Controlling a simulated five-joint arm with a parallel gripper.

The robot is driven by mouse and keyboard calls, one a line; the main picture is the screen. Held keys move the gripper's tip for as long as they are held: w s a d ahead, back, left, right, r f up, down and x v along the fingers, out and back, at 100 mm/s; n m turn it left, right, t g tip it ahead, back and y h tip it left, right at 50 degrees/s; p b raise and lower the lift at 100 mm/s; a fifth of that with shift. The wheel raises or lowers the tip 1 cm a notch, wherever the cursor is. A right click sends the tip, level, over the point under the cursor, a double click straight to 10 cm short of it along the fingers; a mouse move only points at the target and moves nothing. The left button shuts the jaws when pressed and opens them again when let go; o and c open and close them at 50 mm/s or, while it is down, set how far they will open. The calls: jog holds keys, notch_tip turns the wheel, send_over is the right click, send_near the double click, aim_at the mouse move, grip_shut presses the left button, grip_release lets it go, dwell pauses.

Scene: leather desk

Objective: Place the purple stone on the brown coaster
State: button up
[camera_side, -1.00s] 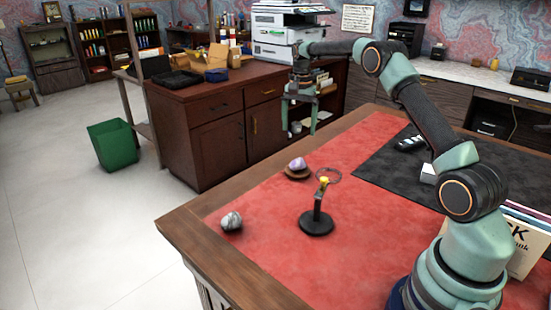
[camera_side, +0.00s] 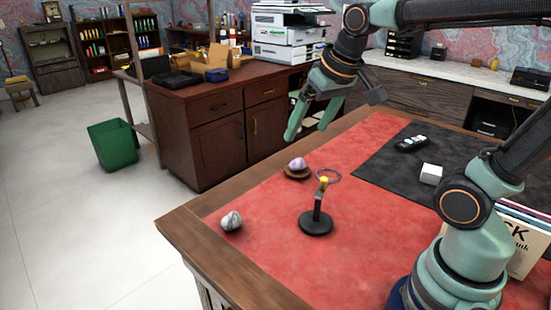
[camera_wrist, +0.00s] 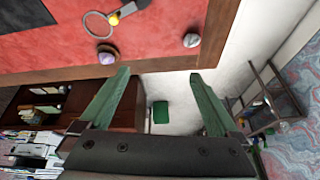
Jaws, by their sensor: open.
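The purple stone (camera_side: 297,164) rests on the brown coaster (camera_side: 299,175) on the red leather desk top, near its far edge. In the wrist view the stone (camera_wrist: 107,58) covers much of the coaster (camera_wrist: 108,48), whose rim shows around it. My gripper (camera_side: 305,137) is open and empty, raised above the desk and apart from the stone. In the wrist view its two green fingers (camera_wrist: 160,75) are spread wide with nothing between them.
A black stand with a ring and yellow piece (camera_side: 317,220) stands near the coaster. A grey-white stone (camera_side: 231,221) lies near the left desk edge. A white box (camera_side: 431,174) and black device (camera_side: 411,143) are on the dark mat (camera_side: 385,165). Red surface in front is clear.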

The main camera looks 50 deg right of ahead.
jog(key=s+f, duration=0.1)
jog(key=s+a+n, duration=0.1)
jog(key=s, duration=0.1)
jog(key=s+a+f+n, duration=0.1)
jog(key=shift+s+f+t, duration=0.15)
jog(key=shift+f+t, duration=0.2)
jog(key=shift+t, duration=0.05)
